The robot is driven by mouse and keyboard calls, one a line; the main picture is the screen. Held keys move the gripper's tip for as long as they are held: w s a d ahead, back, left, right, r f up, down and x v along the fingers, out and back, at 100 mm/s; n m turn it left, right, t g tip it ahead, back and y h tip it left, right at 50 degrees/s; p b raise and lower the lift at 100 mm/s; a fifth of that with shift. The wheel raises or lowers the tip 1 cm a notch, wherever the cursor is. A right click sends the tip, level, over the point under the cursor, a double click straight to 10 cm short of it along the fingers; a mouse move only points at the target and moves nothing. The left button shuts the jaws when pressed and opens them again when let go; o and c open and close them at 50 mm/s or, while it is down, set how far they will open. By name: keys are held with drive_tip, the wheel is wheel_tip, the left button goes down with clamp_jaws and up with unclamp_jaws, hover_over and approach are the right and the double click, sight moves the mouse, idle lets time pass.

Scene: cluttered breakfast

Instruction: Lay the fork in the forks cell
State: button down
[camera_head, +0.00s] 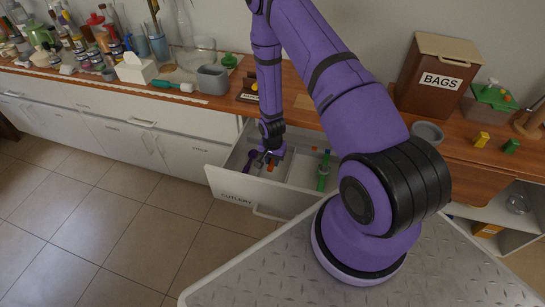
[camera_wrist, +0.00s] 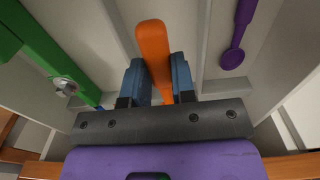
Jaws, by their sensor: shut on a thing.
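My gripper (camera_head: 270,155) is low inside the open cutlery drawer (camera_head: 234,186). In the wrist view my gripper (camera_wrist: 157,85) is shut on an orange handle (camera_wrist: 153,45), which I take to be the fork. Its blue fingers sit on both sides of the handle. A bit of orange (camera_head: 271,168) also shows below my gripper in the head view. The fork's tines are hidden. Pale dividers (camera_wrist: 203,60) split the drawer into cells. I cannot tell which is the forks cell, nor whether the fork touches the drawer floor.
A purple spoon-like piece (camera_wrist: 236,42) lies in a cell right of my gripper in the wrist view. A green utensil (camera_head: 323,170) lies right of my gripper in the head view. The wooden counter (camera_head: 215,103) above holds a grey container (camera_head: 212,79) and several jars.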

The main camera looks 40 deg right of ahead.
sight(273, 178)
drive_tip(key=shift+f, duration=4.5)
drive_tip(key=shift+f, duration=0.4)
drive_tip(key=shift+c, duration=1.5)
unclamp_jaws()
drive_tip(key=shift+a+r, duration=0.1)
drive_tip(key=shift+r, duration=6.9)
